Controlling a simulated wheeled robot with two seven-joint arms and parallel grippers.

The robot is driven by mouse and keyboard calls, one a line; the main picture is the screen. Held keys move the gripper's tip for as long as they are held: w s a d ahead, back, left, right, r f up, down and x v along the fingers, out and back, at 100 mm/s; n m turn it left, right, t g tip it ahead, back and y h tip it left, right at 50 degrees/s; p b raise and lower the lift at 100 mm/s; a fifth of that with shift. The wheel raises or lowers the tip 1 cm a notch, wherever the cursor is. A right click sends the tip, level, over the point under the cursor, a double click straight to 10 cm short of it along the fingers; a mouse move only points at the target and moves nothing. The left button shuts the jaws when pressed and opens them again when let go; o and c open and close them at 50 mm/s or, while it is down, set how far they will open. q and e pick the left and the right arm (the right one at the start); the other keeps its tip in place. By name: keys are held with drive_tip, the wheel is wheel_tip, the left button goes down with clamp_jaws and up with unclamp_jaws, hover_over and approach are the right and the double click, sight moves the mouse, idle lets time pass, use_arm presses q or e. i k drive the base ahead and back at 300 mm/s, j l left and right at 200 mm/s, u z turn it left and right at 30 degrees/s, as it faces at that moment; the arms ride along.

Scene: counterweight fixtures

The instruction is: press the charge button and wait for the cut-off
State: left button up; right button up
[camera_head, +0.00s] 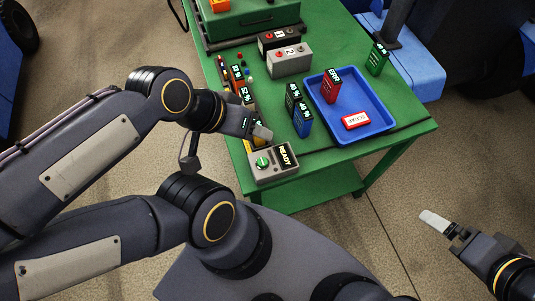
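A grey charger unit (273,174) sits at the near left corner of the green table. A round green button (263,162) is on its top, beside a dark display (286,155) reading READY. My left gripper (262,133) is just behind and above the charger, apart from the button as far as I can see. Its fingers are small and partly hidden by the gripper body, so I cannot tell whether they are open. My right gripper (431,219) is off the table at the lower right, over the floor. I cannot tell its finger gap.
A blue tray (375,106) holds a red ERR block (331,86) and a red-and-white SCRAP label (355,120). Blocks with percent displays stand by the tray (299,110), behind it (378,58) and along the left edge (238,75). A grey two-button box (289,60) stands farther back.

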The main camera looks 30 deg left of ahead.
sight(262, 162)
drive_tip(key=k+l+u, duration=0.1)
drive_tip(key=u, duration=1.1)
drive_tip(key=k, duration=0.05)
